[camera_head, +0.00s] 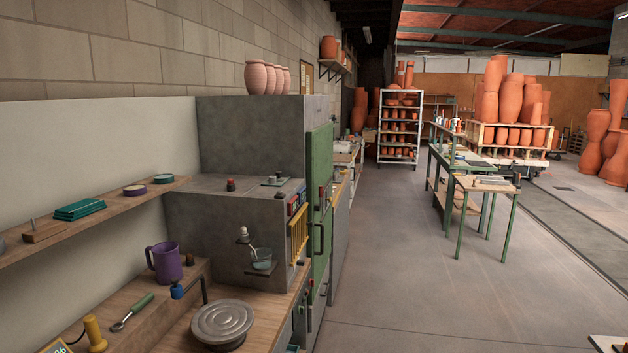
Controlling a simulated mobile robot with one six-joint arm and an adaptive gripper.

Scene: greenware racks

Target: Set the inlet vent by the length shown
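My gripper is not in view. A grey box-like unit (235,220) stands against the wall, with a taller grey block (250,135) behind it and green doors (320,170) on its right side. On the unit's top are a dark knob with a red base (231,185) and a small flat plate with a grey knob (277,181). I cannot tell which part, if any, is the inlet vent. No length marking is readable. Yellow bars (299,235) and small coloured panels (296,203) are on its right face.
A wooden bench (130,325) at lower left holds a purple mug (164,262), a green-handled tool (133,312) and a round grey turntable (222,322). A shelf (90,222) hangs above it. A green-legged table (484,184) stands right; the floor between (395,260) is clear.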

